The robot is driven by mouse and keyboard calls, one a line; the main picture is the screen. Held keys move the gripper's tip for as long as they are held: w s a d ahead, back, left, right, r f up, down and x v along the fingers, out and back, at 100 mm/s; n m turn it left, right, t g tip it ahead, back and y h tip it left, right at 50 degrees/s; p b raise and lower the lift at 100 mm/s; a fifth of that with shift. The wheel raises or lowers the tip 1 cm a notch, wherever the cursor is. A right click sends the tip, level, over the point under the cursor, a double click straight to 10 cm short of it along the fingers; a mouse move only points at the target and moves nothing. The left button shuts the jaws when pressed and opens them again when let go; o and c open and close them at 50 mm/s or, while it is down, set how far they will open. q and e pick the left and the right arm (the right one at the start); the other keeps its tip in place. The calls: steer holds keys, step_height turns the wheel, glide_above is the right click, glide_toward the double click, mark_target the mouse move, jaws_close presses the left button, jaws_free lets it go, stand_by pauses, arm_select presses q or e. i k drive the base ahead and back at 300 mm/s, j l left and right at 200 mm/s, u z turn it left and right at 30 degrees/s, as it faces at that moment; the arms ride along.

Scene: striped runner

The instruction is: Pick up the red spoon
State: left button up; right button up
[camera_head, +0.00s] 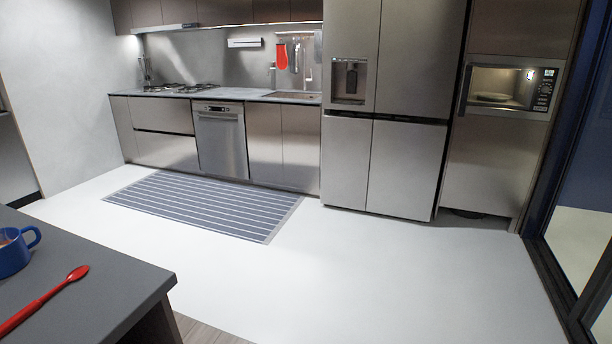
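A red spoon (41,299) lies on the grey tabletop (110,290) at the lower left of the head view. Its bowl end points to the upper right, and its handle runs out of the picture at the left edge. Neither of my grippers shows in this view.
A blue mug (15,252) stands on the same tabletop behind the spoon, cut off by the left edge. A striped runner (205,203) lies on the open white floor. Kitchen cabinets, a dishwasher (221,145) and a fridge (388,105) line the far wall.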

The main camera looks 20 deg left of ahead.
mark_target(26, 312)
steer(key=i+u, duration=0.15)
steer(key=u, duration=0.3)
steer(key=i+u, duration=0.2)
steer(key=u, duration=0.2)
steer(key=i+l+u, duration=0.15)
steer(key=u, duration=0.3)
steer(key=i+l+u, duration=0.1)
steer(key=u, duration=0.35)
steer(key=i+l+u, duration=0.1)
steer(key=l+u, duration=0.15)
steer(key=u, duration=0.2)
steer(key=i+l+u, duration=0.1)
steer(key=u, duration=0.3)
steer(key=l, duration=0.1)
